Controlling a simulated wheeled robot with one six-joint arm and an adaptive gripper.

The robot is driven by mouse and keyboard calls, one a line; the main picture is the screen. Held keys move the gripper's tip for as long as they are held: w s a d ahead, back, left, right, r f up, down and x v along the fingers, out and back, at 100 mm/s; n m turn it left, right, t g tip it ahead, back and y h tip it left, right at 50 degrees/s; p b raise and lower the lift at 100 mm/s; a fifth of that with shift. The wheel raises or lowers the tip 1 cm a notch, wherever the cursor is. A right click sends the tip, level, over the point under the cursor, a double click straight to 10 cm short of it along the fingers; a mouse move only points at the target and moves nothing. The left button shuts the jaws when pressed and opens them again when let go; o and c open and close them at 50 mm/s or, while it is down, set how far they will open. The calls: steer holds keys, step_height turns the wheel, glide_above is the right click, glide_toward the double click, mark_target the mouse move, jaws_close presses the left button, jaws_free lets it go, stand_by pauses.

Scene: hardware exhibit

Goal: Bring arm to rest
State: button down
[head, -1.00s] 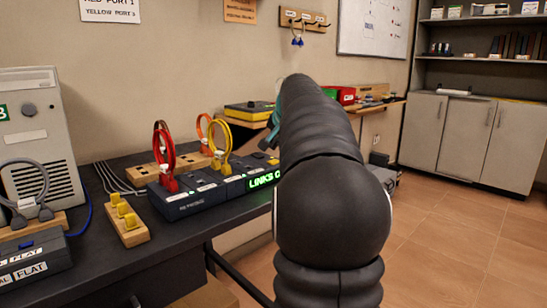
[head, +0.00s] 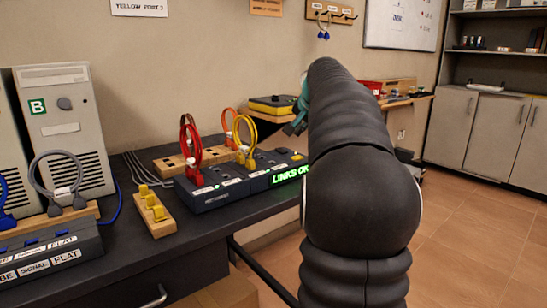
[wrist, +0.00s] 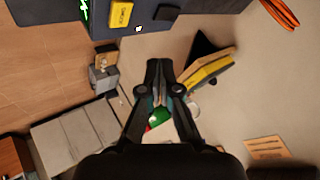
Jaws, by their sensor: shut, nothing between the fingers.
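My arm stretches forward over the right side of the head view, and its black sleeve hides part of the bench. My gripper (wrist: 160,72) shows in the wrist view with its fingers together and nothing between them. The dark switch box (head: 215,193) stands on the bench with red and yellow looped cables plugged in.
A black bench (head: 190,236) runs along the left. On it are a wooden block with yellow plugs (head: 152,210), a computer tower (head: 66,120) and a box labelled FLAT (head: 45,255). A yellow and black case (head: 272,105) sits behind. Open tiled floor (head: 470,230) lies right.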

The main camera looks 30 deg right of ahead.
steer(key=s+a+f+n, duration=0.2)
steer(key=s+a, duration=0.1)
steer(key=a, duration=0.5)
steer(key=s+a+f+n+y, duration=0.1)
steer(key=s+a, duration=0.3)
steer(key=a, duration=0.4)
steer(key=s+a+f+n+g+y, duration=0.1)
steer(key=s+a+f+n, duration=0.2)
steer(key=a, duration=0.5)
steer(key=shift+s+a+f, duration=0.2)
steer(key=shift+s+f, duration=0.2)
steer(key=shift+s, duration=0.1)
steer(key=s+a+f+n+g, duration=0.1)
steer(key=s+a+f+n, duration=0.2)
steer(key=s+a+f, duration=0.3)
steer(key=s+a+f+n+g+y, duration=0.1)
steer(key=s+a+f+n, duration=0.3)
steer(key=s+f, duration=0.5)
steer(key=s+a, duration=0.2)
steer(key=s, duration=0.1)
steer(key=shift+s+f, duration=0.25)
steer(key=shift+f, duration=0.05)
stand_by(3.0)
